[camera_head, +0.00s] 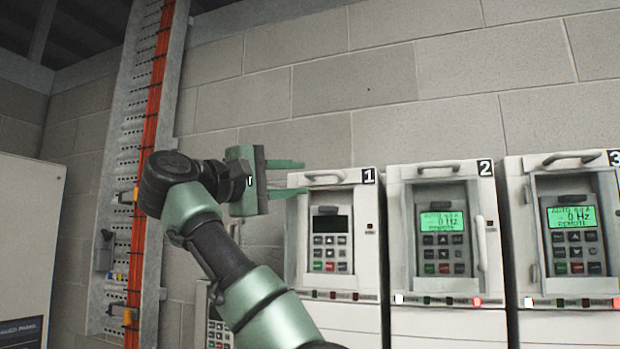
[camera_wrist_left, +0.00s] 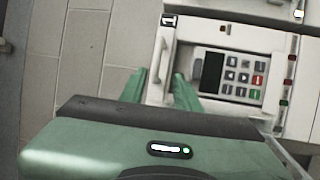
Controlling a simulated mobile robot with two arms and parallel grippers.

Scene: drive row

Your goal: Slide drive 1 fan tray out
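Drive 1 (camera_head: 364,255) is a pale cabinet with a black "1" label and a dark display. The fan tray handle (camera_head: 324,175) is a pale bar at its top; the tray looks flush with the cabinet. My left gripper (camera_head: 304,178) is open and empty, just left of the handle in the head view. In the left wrist view, the handle (camera_wrist_left: 158,58) shows between and just beyond the tips of the spread green fingers (camera_wrist_left: 160,74). I cannot tell whether the fingers touch the cabinet. My right gripper is not in view.
Drive 2 (camera_head: 396,215) and drive 3 (camera_head: 517,220) stand to the right with lit green displays. A cable ladder (camera_head: 115,180) with orange cables runs up the wall at left. A pale cabinet (camera_head: 30,235) stands far left. The block wall above the drives is clear.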

